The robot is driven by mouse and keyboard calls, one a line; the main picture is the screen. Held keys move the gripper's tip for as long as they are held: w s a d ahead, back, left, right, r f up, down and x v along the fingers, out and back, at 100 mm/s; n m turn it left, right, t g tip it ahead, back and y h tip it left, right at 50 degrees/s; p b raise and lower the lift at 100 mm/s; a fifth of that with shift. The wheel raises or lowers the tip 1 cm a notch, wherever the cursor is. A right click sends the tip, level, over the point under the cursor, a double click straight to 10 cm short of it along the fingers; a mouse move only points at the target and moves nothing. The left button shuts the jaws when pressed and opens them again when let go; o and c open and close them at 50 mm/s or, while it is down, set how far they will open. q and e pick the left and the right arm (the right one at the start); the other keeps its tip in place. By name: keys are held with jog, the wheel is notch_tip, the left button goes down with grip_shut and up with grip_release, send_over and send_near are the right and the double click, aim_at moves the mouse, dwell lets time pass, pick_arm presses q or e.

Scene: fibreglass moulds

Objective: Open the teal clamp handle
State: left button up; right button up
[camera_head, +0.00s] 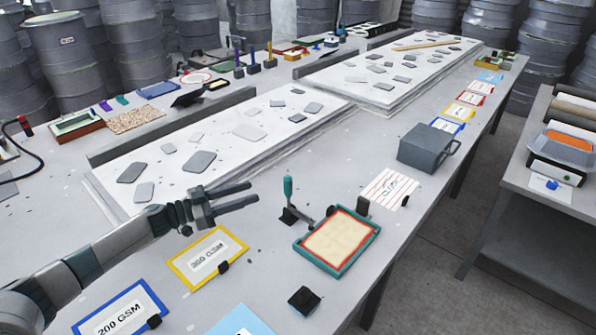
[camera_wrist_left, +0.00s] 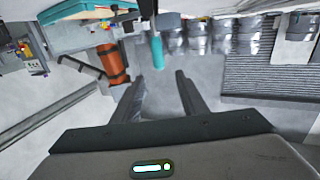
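The teal clamp handle (camera_head: 288,189) stands upright on a dark clamp, left of a teal-framed mould (camera_head: 363,258) with a red inner edge and beige fill. In the left wrist view the teal handle (camera_wrist_left: 157,52) shows just beyond the fingertips, roughly in line with the gap between them. My left gripper (camera_head: 254,192) is open and empty, its fingers pointing right toward the handle, apart from it. Its two spread fingers also show in the wrist view (camera_wrist_left: 158,78). My right gripper is not in view.
A yellow-framed 300 GSM card (camera_head: 184,268) and a blue-framed 200 GSM card (camera_head: 98,322) lie near my left arm. A small black block (camera_head: 304,299) lies in front of the mould. A grey box (camera_head: 424,148) stands behind it. Large white panels (camera_head: 108,185) fill the table's middle.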

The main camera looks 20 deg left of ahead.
aim_at(288, 194)
pick_arm(q)
jog(key=p+x, duration=0.4)
jog(key=x, duration=1.3)
jog(key=shift+d+p, duration=0.2)
jog(key=shift+p, duration=0.2)
jog(key=shift+r, duration=0.1)
jog(key=shift+c, duration=0.3)
grip_shut()
